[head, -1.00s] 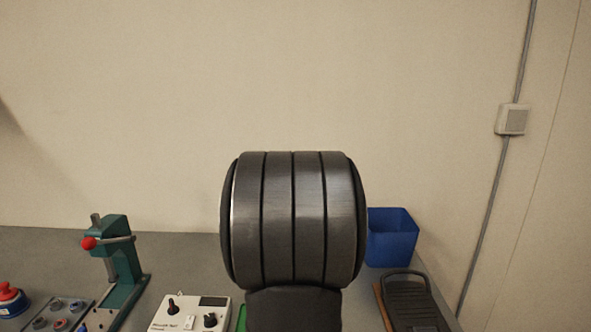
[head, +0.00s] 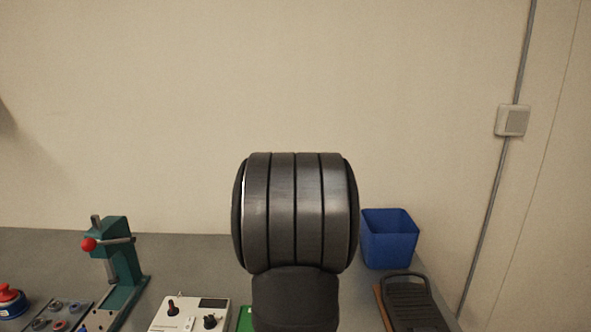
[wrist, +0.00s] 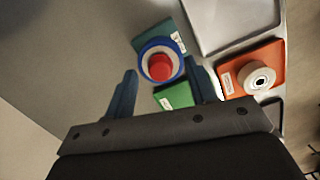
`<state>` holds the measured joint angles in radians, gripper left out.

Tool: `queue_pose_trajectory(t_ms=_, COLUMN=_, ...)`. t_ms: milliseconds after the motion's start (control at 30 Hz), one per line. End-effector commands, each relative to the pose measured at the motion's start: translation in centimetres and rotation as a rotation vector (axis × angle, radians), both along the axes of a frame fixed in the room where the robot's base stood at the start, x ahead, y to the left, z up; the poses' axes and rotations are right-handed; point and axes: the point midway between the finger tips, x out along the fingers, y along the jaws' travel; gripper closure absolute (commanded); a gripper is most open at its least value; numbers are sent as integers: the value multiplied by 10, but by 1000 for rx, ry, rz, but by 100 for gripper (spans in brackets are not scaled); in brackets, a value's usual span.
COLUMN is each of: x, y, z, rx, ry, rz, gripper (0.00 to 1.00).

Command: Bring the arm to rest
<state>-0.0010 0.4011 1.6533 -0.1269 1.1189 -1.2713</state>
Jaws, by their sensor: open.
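My gripper (wrist: 162,68) shows in the wrist view, its two blue fingers spread apart with nothing held between them. Beyond the fingers, a blue-rimmed round piece with a red centre (wrist: 159,68) is on the bench, partly over a teal plate (wrist: 158,38). In the head view my arm's rounded dark link fills the lower middle and the gripper is not visible there.
In the head view, a green press (head: 119,262) and a white control box (head: 189,314) stand on the left. A blue bin (head: 389,238) and a dark pedal-like device (head: 412,302) are on the right. The wrist view shows an orange plate (wrist: 228,80) with a white ring (wrist: 257,78).

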Motion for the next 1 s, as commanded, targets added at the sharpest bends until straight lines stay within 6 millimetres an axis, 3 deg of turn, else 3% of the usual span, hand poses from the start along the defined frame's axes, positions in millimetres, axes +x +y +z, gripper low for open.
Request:
queue_pose_trajectory(t_ms=167, x=2, y=3, z=23, rx=0, ry=-5, rz=1, gripper=49)
queue_pose_trajectory(t_ms=900, x=5, y=20, z=169, rx=0, ry=-3, rz=0, gripper=49)
queue_pose_trajectory(t_ms=1000, x=3, y=17, z=146, rx=0, ry=6, rz=-1, gripper=49)
